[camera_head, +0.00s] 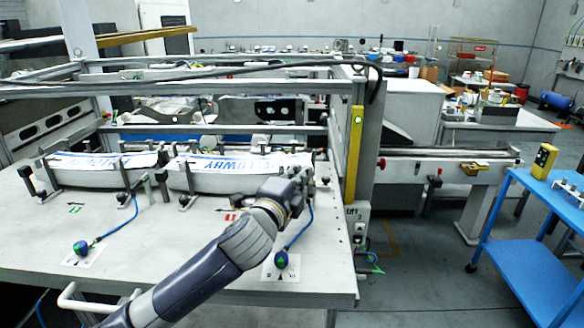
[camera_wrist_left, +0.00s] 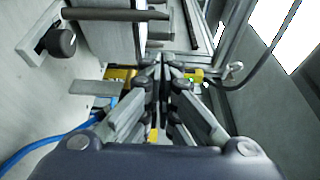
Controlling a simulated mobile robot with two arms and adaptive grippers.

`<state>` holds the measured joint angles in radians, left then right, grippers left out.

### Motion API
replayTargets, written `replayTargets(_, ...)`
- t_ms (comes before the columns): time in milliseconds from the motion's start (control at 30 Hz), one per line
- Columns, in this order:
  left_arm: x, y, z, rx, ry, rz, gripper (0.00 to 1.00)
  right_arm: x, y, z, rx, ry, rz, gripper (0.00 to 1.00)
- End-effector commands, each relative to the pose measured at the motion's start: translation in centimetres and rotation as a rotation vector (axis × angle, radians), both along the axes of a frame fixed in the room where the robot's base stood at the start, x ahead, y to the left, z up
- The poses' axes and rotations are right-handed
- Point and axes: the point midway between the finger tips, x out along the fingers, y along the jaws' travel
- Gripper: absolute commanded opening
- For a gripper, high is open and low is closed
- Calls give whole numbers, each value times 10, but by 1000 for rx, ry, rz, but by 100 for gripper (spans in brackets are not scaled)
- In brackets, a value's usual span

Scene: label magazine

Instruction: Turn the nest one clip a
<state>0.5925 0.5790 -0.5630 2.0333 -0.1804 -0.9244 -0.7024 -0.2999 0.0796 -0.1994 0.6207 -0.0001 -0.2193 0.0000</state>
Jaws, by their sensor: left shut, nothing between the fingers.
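Two stacks of printed white labels lie in nests on the grey table, a left stack (camera_head: 103,160) and a right stack (camera_head: 238,162). Upright dark clips stand around them, such as the clip (camera_head: 187,197) before the right stack; I cannot tell which nest is number one. My left gripper (camera_head: 316,177) is at the right end of the right stack and partly hides the fittings there. In the left wrist view its fingers (camera_wrist_left: 163,62) are together with nothing between them. A dark knob on a bracket (camera_wrist_left: 62,41) lies left of the fingers, apart from them. My right gripper is out of view.
A blue hose runs to a green-and-blue knob (camera_head: 281,259) in front of my left gripper; a similar knob (camera_head: 81,248) is at left. A yellow strip on a post (camera_head: 355,150) stands just right of my gripper. A blue cart (camera_head: 530,250) is at far right.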

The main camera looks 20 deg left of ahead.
Motion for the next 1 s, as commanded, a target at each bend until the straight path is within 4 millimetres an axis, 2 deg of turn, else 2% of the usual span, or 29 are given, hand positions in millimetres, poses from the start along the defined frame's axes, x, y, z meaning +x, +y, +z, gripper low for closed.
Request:
replayTargets(200,-4,13,0,-1,2,-1,0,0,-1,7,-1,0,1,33)
replayTargets(767,-5,16,-1,-1,1,1,0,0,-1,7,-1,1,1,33)
replayTargets(1000,-7,26,-3,-2,3,4,0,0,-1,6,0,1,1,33)
